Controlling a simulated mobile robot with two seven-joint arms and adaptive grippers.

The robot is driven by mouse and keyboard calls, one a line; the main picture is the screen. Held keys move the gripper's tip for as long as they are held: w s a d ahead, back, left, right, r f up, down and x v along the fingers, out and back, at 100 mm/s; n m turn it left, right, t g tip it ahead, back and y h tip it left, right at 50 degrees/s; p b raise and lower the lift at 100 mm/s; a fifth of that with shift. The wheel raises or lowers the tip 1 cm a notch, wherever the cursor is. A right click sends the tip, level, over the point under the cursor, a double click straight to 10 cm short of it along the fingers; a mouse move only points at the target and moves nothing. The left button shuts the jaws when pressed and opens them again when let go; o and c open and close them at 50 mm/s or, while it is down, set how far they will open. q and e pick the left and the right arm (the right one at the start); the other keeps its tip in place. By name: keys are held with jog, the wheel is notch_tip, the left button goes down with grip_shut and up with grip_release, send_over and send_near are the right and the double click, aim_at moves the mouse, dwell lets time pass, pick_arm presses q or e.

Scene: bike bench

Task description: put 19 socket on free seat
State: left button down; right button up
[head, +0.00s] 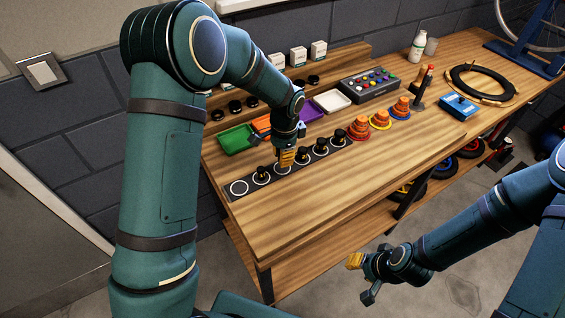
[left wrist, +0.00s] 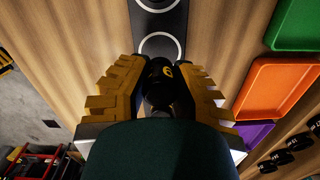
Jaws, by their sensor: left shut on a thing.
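A dark strip (head: 251,181) with white ring seats lies along the bench top. The ring at its left end (head: 239,187) is empty. Black sockets with yellow marks (head: 262,175) stand on several other seats. My right gripper (head: 360,276) is open and empty, off the bench's front.
Green (head: 236,138), orange (head: 262,125) and purple (head: 311,111) trays lie behind the strip. Orange stacked cones (head: 360,130) stand at its right end. A grey button box (head: 369,88) stands farther back. The bench front is clear.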

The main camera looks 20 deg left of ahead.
pick_arm(q)
jog(key=shift+f, duration=1.6)
jog(key=shift+f, duration=0.1)
jog(key=c, duration=0.9)
grip_release()
jog(key=shift+c, duration=0.2)
jog(key=shift+r, duration=0.3)
jog(key=r, duration=0.6)
jog(key=r+p, duration=0.1)
jog(key=r, duration=0.4)
jog(key=shift+w+d+r, duration=0.15)
jog(key=shift+d+r, duration=0.05)
jog(key=shift+r, duration=0.2)
